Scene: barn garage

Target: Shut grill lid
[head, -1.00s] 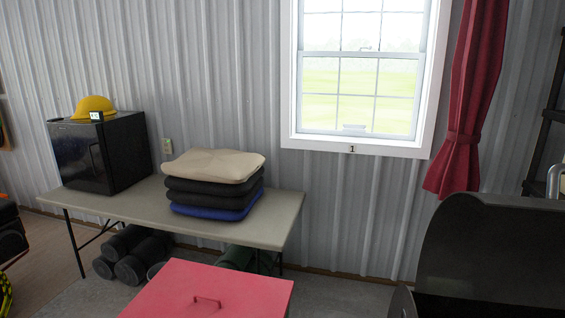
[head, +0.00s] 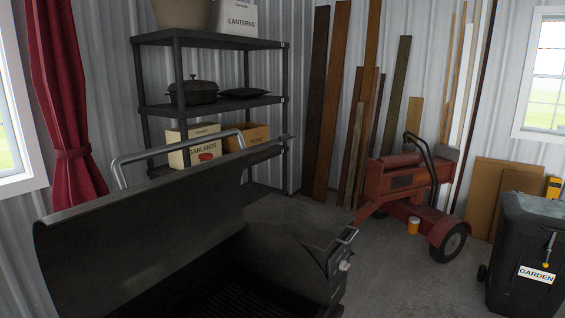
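The black grill (head: 300,262) stands in the lower left and middle of the head view. Its lid (head: 150,240) is raised, showing the dark inside and part of the cooking grate (head: 225,298). A curved silver bar handle (head: 125,162) runs along the raised lid's upper edge. A smaller handle (head: 347,236) shows at the grill's right end. The lower front of the grill is cut off by the picture's bottom edge. Neither of my grippers is in view.
A dark shelf rack (head: 213,98) with boxes and a pot stands behind the grill. Boards lean on the wall. A red wheeled machine (head: 405,195) and a black bin (head: 525,250) stand right.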

